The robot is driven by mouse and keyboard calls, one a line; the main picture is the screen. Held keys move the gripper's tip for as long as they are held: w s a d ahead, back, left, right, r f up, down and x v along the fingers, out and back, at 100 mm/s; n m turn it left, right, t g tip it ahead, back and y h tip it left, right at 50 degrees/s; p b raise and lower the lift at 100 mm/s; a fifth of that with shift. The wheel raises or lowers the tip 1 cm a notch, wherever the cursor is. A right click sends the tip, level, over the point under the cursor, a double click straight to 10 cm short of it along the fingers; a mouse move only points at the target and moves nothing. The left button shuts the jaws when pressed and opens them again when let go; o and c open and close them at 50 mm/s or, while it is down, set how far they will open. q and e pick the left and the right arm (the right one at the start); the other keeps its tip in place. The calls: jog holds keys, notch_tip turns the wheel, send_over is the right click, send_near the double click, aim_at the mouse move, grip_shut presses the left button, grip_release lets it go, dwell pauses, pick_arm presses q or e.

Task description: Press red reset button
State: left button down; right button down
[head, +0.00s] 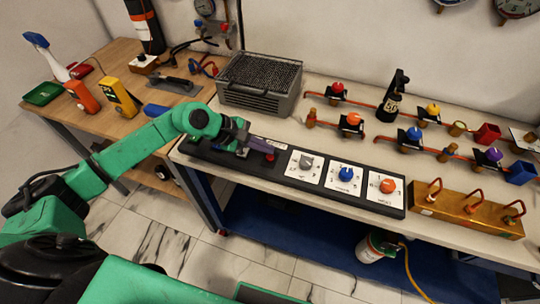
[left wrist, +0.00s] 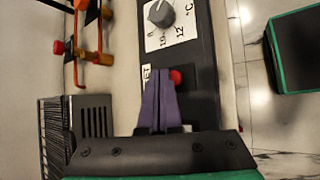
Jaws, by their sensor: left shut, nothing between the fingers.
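The red reset button (head: 270,157) is a small red knob at the left part of the long black control panel (head: 225,156). My left gripper (head: 262,146) is shut and empty, its purple fingers close by the button. In the left wrist view the red button (left wrist: 176,77) shows just right of the closed fingertips (left wrist: 158,72), partly hidden by them. I cannot tell whether they touch it. My right gripper is not in view.
The panel also carries a grey dial (head: 306,162), a blue dial (head: 346,174) and an orange dial (head: 388,186). A grey vented box (head: 262,100) stands behind the gripper. Red pipes with coloured valves lie at the back right.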

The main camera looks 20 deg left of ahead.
aim_at(265, 159)
pick_arm(q)
jog(key=shift+r, duration=0.1)
notch_tip(265, 159, up, 5)
jog(key=shift+f+p, duration=0.1)
jog(key=shift+p, duration=1)
jog(key=shift+a, duration=0.1)
